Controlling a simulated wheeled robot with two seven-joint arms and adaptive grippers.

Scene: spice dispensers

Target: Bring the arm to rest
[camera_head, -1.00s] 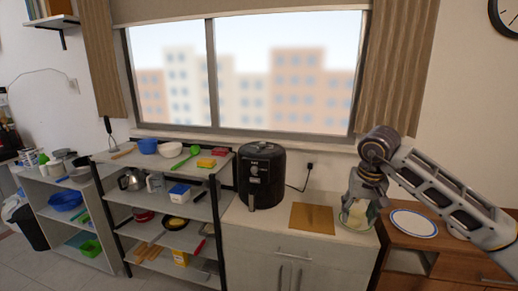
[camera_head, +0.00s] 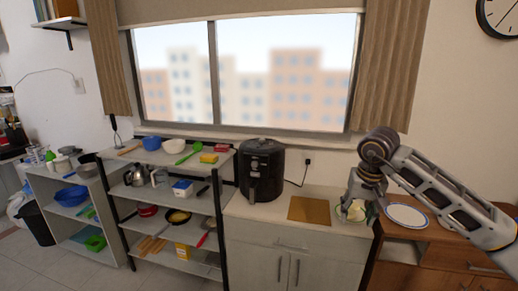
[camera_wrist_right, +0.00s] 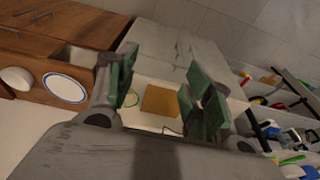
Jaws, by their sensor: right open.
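My right arm comes in from the right in the head view. Its gripper (camera_head: 354,210) hangs fingers-down over the right end of the white counter, beside the brown board. In the right wrist view the gripper (camera_wrist_right: 158,92) shows its two green-padded fingers spread apart, with nothing between them but the view of the counter and the board beyond. In the head view a pale green and white patch shows at the fingers; I cannot tell how much of it is pads or a thing behind. My left gripper is not in view.
The brown board (camera_head: 309,210) lies on the counter (camera_head: 262,212), with a black air fryer (camera_head: 261,171) to its left. A blue-rimmed plate (camera_head: 406,215) sits on the wooden cabinet (camera_head: 400,254) at right. Shelves with bowls (camera_head: 172,146) stand at left.

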